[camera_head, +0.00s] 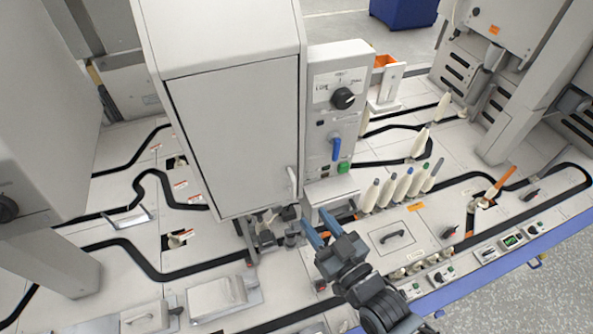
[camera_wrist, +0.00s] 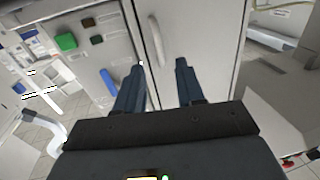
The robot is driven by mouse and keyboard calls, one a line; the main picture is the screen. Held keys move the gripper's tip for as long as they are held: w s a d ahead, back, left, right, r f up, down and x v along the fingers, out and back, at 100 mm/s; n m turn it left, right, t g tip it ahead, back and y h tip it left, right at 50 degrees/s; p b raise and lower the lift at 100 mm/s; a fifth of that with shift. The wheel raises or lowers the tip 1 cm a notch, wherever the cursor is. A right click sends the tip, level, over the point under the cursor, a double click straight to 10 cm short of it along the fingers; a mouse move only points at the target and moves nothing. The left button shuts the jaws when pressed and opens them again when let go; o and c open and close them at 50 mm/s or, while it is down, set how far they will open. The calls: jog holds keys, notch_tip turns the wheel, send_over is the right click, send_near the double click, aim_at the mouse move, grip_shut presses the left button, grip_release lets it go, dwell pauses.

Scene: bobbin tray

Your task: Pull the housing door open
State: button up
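The housing door (camera_head: 235,135) is a large light-grey panel on the tall box and looks shut. Its pale vertical handle (camera_head: 292,182) sits at the lower right edge of the door. My gripper (camera_head: 314,217) is below and right of the handle, with its blue fingers pointing up toward the door. In the wrist view, the two dark blue fingers (camera_wrist: 160,64) are apart with nothing between them. The handle (camera_wrist: 156,40) shows just beyond the fingertips, roughly in line with the gap, on the door (camera_wrist: 205,45). It looks apart from the fingers.
A control panel (camera_head: 337,115) with a black knob, blue lever and green button stands right of the door. Several bobbins (camera_head: 403,188) stand right of my gripper. Small mechanisms (camera_head: 266,232) sit below the door. Black tracks run over the pale deck.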

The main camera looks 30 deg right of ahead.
aim_at(295, 192)
jog(key=w+p, duration=0.1)
jog(key=w, duration=0.7)
jog(key=shift+w+d, duration=0.1)
jog(key=shift+w, duration=0.15)
grip_shut()
dwell(0.5)
